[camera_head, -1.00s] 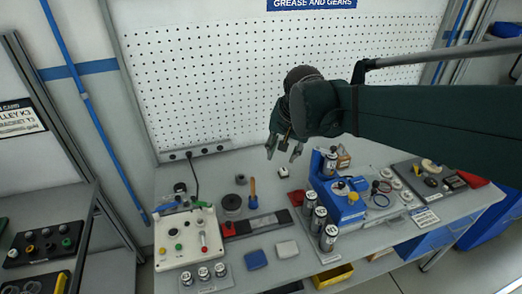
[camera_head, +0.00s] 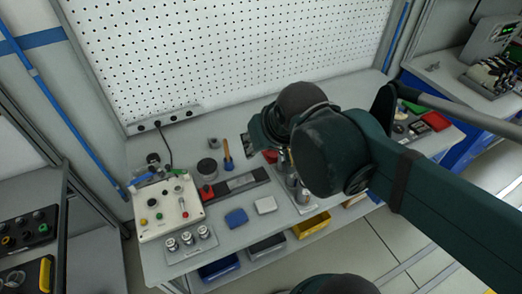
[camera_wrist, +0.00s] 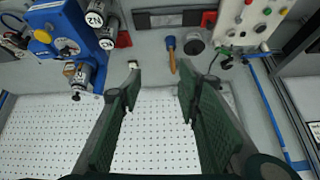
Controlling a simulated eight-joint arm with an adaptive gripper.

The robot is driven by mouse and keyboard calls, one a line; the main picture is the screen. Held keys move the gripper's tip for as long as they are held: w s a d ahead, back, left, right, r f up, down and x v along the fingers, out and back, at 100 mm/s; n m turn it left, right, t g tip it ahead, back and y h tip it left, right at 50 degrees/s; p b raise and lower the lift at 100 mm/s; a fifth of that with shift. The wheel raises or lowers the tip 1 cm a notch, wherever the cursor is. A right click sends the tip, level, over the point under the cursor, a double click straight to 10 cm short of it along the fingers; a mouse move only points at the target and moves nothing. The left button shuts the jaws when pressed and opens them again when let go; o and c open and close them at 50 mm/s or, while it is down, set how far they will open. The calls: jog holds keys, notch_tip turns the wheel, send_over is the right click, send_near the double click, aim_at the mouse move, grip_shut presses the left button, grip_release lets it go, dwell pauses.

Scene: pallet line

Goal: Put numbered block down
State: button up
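My gripper (camera_wrist: 158,72) is open in the wrist view, its two dark green fingers wide apart with nothing between them. A small pale grey cube with a darker patch (camera_head: 214,143) stands on the bench near the pegboard, clear of the gripper. It may be the numbered block, but no number is readable. In the wrist view a small white thing (camera_wrist: 132,64) shows at the left fingertip; I cannot tell whether it is a block or touches the finger.
A white control panel (camera_head: 168,208) is at left. Blue (camera_head: 236,218) and white (camera_head: 266,205) pads lie in front. A blue machine (camera_wrist: 68,42) and labelled cylinders (camera_wrist: 108,38) stand at the wrist view's left.

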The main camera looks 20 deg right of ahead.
jog(key=shift+s+a+f+n+t, duration=0.15)
jog(key=shift+s+f+n, duration=0.1)
jog(key=shift+s, duration=0.25)
jog(key=shift+s+a+f+n+t, duration=0.15)
jog(key=shift+s+n, duration=0.1)
jog(key=shift+s, duration=0.25)
jog(key=shift+f, duration=0.1)
notch_tip(320, 180, down, 4)
jog(key=b, duration=0.4)
dwell(0.9)
